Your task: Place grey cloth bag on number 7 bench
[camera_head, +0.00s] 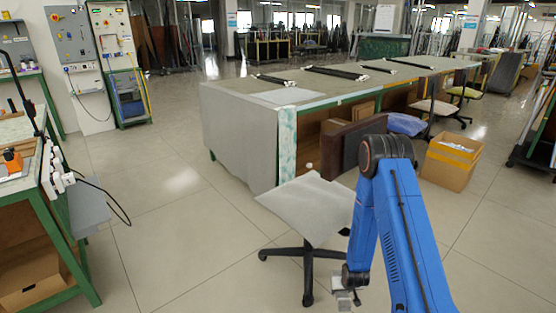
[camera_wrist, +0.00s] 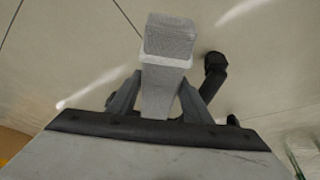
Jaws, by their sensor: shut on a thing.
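My gripper (camera_head: 347,282) hangs low beside a swivel chair, above the floor. In the wrist view its two dark fingers (camera_wrist: 160,92) are closed on the grey cloth bag (camera_wrist: 170,38), a small grey block-like thing with a lighter band. The bag also shows small in the head view (camera_head: 344,301), below the gripper. A long bench (camera_head: 240,132) with a grey-green top and a grey sheet over its near left end stands beyond the chair. I cannot read a number 7 on any bench.
The chair (camera_head: 310,205) has a grey cover and black star base, just left of my gripper. A cardboard box (camera_head: 450,163) and brown panels (camera_head: 362,142) stand by the long bench. Dark rods lie on its top. A green-framed bench (camera_head: 50,215) is at left.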

